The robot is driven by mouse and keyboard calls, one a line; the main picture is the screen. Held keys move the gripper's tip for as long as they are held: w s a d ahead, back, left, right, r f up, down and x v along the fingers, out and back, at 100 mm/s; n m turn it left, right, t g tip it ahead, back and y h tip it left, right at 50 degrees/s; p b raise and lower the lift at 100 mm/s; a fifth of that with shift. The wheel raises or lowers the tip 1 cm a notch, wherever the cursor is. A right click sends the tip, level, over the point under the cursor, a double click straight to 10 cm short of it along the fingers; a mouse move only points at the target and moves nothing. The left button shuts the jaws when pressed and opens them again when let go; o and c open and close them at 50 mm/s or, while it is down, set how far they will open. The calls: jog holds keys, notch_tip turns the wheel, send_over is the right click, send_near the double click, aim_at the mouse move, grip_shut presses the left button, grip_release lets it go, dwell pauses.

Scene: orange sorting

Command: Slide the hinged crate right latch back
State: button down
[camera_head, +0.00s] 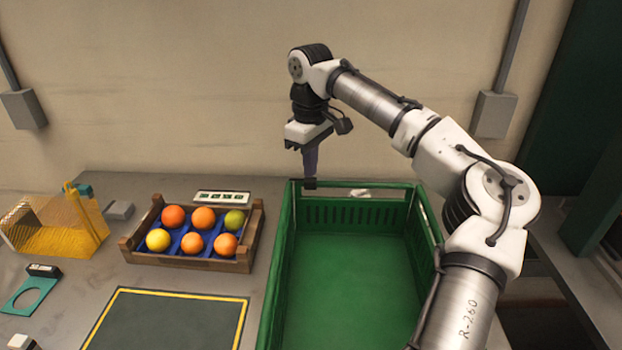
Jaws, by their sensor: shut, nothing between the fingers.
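The green hinged crate (284,250) stands right of centre on the table, empty, with slotted far and right walls. My gripper (310,183) points down at the crate's far rim, near its far left corner. Its fingers are shut with nothing seen between them. I cannot tell whether the tips touch the rim. A small pale piece (360,193) shows at the far rim, right of my gripper. I cannot make out for sure which part is the right latch.
A wooden crate (190,262) with several oranges and one greenish fruit stands left of the green crate. A yellow-edged dark mat (165,325) lies in front. A yellow mesh holder (60,235) is at the far left. My arm passes over the green crate's right side.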

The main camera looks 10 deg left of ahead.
jog(key=shift+f, duration=0.55)
jog(key=shift+w+d+p, duration=0.2)
jog(key=shift+d+p, duration=0.7)
jog(key=shift+p, duration=0.05)
jog(key=shift+w+d+p, duration=0.15)
jog(key=shift+d+p, duration=0.75)
jog(key=shift+p, duration=0.05)
dwell(3.6)
notch_tip(320, 180, up, 7)
dwell(0.8)
jog(key=shift+a, duration=0.1)
